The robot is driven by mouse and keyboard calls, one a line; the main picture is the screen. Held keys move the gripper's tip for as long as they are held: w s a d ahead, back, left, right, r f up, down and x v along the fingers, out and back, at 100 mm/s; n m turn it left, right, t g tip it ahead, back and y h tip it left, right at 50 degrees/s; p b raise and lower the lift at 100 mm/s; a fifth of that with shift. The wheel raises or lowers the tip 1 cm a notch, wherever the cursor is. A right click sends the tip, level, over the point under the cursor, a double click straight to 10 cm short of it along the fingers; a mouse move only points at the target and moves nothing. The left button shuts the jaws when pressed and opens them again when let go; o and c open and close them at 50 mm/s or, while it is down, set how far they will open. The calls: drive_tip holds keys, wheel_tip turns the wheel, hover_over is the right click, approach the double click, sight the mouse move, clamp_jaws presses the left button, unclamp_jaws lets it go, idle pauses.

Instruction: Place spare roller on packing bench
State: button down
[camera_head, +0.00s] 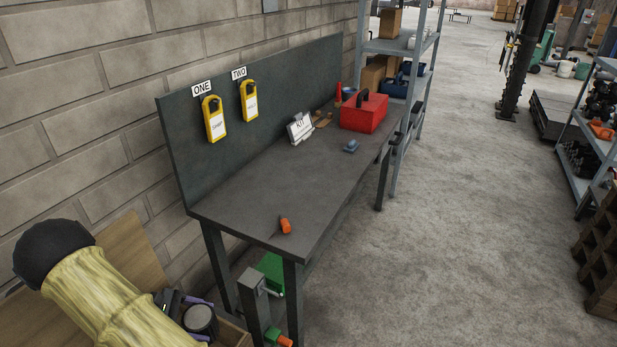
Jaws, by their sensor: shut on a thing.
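My gripper (198,318) is at the lower left, beyond the end of my yellow-sleeved arm. Its purple fingers are shut on a short dark cylinder with a grey end face (203,320), which looks like the spare roller. My arm and the picture's lower edge hide part of the grip. A wooden surface with a raised edge (130,250) lies around and below it; I cannot tell whether they touch. A dark grey bench (250,205) with a back panel stands to the right of my gripper. No label shows which surface is the packing bench.
The grey bench holds an orange-handled tool (285,226), a KIT sign (300,128), a red toolbox (364,112) and a small blue-grey item (351,146). Its near middle is bare. A green and grey machine (268,275) stands by its near leg.

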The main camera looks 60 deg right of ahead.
drive_tip(key=w+d+r+n+t+h+p, duration=0.3)
drive_tip(key=d+r+n+t+h, duration=0.2)
drive_tip(key=d+r, duration=0.4)
wheel_tip(320, 180, up, 4)
drive_tip(key=shift+w+d+r+n+t, duration=0.25)
drive_tip(key=shift+n+t, duration=0.35)
drive_tip(key=shift+n, duration=0.6)
drive_tip(key=shift+w+a+f, duration=0.1)
